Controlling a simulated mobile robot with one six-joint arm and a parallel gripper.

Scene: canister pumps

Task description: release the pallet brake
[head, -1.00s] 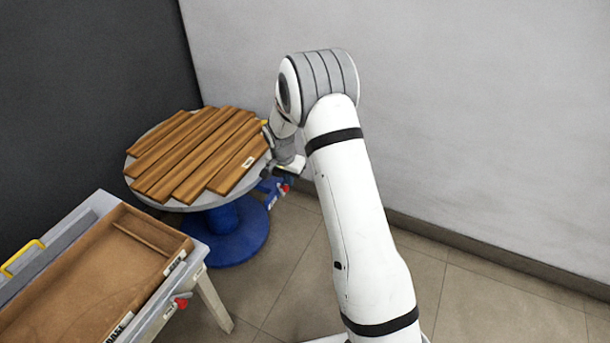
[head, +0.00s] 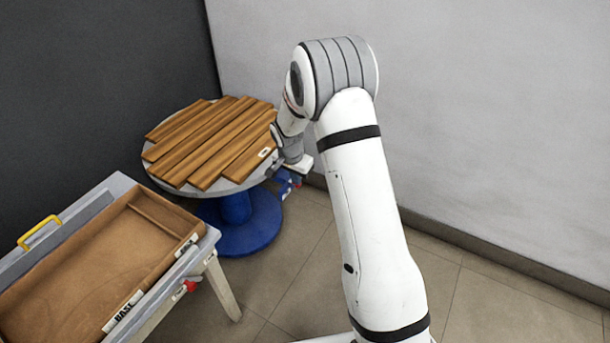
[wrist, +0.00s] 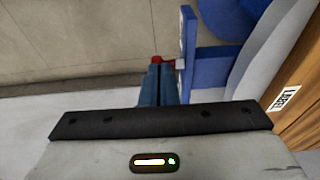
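The round grey table (head: 158,171) carries the slatted wooden pallet (head: 213,141) and stands on a blue pedestal (head: 236,208). A blue bracket (head: 286,182) with a small red part hangs at the table's right side, partly hidden by my arm. In the wrist view the bracket shows as an upright blue plate (wrist: 188,45), with a red knob (wrist: 157,60) just left of it. My gripper (wrist: 160,68) has its two dark blue fingers close together, tips at the red knob. Whether they pinch the knob or only touch it is unclear. In the head view my gripper (head: 297,166) is mostly hidden.
A grey-white table with a shallow brown tray (head: 120,245) stands at the lower left. It has a yellow handle (head: 38,232), a red knob (head: 190,286) and a "BASE" label. A light wall (head: 480,110) is behind my arm. Tiled floor (head: 285,255) is free between the tables.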

